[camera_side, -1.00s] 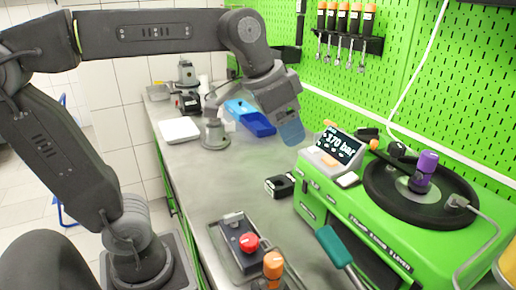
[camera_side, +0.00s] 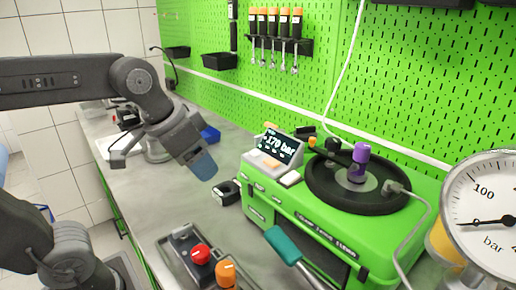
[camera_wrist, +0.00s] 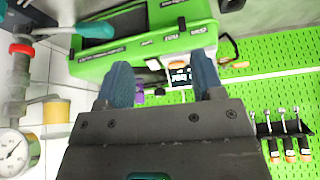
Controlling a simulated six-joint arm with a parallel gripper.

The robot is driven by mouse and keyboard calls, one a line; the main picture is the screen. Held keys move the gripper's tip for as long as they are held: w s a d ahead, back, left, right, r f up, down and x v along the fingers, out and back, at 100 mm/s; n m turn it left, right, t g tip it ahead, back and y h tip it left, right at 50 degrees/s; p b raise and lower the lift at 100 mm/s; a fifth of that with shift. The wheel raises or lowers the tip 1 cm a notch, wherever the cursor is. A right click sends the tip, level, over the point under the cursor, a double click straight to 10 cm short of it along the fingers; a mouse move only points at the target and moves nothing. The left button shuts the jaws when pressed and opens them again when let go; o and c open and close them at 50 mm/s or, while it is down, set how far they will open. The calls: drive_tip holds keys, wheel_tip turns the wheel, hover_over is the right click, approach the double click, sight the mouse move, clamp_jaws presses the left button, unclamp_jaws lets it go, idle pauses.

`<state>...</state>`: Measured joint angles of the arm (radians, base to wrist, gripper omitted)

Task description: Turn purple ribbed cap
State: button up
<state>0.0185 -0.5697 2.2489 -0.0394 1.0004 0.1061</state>
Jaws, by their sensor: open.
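The purple ribbed cap (camera_side: 361,152) stands upright on a dark round plate (camera_side: 322,194) on top of the green testbench (camera_side: 262,199), right of centre in the side view. In the wrist view a purple patch (camera_wrist: 139,98), likely the cap, shows beside the left finger, partly hidden by it. My gripper (camera_side: 203,168) hangs over the grey worktop, left of the testbench and well apart from the cap. In the wrist view my gripper (camera_wrist: 162,68) has its two blue fingers spread with nothing held between them.
A bench display (camera_side: 277,147) reads about 170 bar. A teal-handled lever (camera_side: 282,242) and a box with a red button (camera_side: 200,254) stand in front. A pressure gauge (camera_side: 484,215) is at right. Wrenches (camera_side: 274,42) hang on the green pegboard. A grey hose runs beside the plate.

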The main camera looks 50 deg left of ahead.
wheel_tip(320, 180, up, 11)
drive_tip(key=m+g+h, duration=0.2)
drive_tip(key=m, duration=0.4)
hover_over(363, 145)
drive_tip(key=s+a, duration=0.3)
drive_tip(key=s, duration=0.1)
drive_tip(key=x, duration=1.3)
drive_tip(key=shift+w+d+f, duration=0.1)
drive_tip(key=shift+d, duration=0.1)
drive_tip(key=shift+c, duration=0.3)
drive_tip(key=c, duration=0.9)
drive_tip(key=shift+o, duration=0.2)
drive_tip(key=shift+m+h, duration=0.3)
drive_tip(key=shift+m, duration=0.4)
